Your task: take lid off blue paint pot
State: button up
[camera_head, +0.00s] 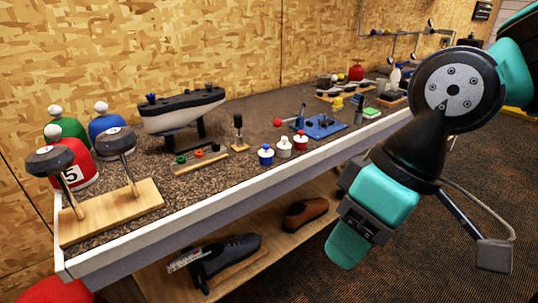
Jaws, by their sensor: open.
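The blue paint pot (265,158) stands on the bench top near its front edge. Its lid (265,148), with a small pale knob, sits on top of it. A white pot (284,151) and a red pot (300,144) stand in a row to its right, each with a similar top. My gripper (346,245), teal and black, hangs in front of the bench, to the right of and nearer than the pots. It is open and apart from the blue pot, with nothing seen in it. Its fingers are partly hidden by its own body.
A model boat (183,110) stands further left, and golf clubs (116,142) on a wooden board at the near left. Shoes (232,257) lie on the lower shelf. The bench's pale front edge (215,200) is clear.

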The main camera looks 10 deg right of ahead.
aim_at(265, 152)
jog(key=k, duration=0.6)
jog(key=z, duration=0.4)
jog(key=i, duration=0.7)
jog(key=u, duration=0.55)
jog(key=i, duration=0.6)
jog(key=u, duration=0.65)
